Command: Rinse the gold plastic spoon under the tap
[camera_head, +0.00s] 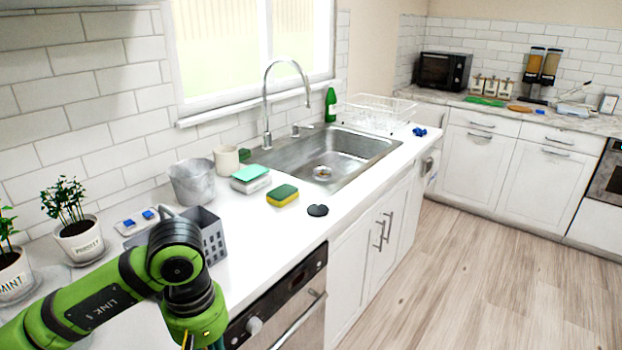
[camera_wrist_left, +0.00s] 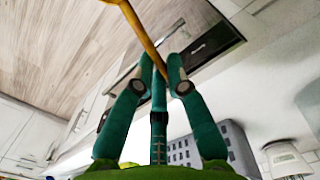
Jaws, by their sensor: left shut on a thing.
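The gold plastic spoon (camera_wrist_left: 146,38) shows in the left wrist view as a thin gold handle crossing the fingertips and running out of the top of the picture; its bowl is not clearly seen. My left gripper (camera_wrist_left: 161,68) is shut on it. In the head view my left arm comes in at the lower left, and its gripper is almost wholly below the picture's edge, so the spoon is hidden there. The silver tap (camera_head: 267,100) arches over the steel sink (camera_head: 352,145). No running water is seen. My right gripper is in neither view.
A grey perforated holder (camera_head: 213,243) stands right behind my left arm. A grey bucket (camera_head: 192,184), sponges (camera_head: 282,195) and a dark round piece (camera_head: 317,210) lie between it and the sink. A green bottle (camera_head: 331,105) and dish rack (camera_head: 372,112) stand beyond the tap.

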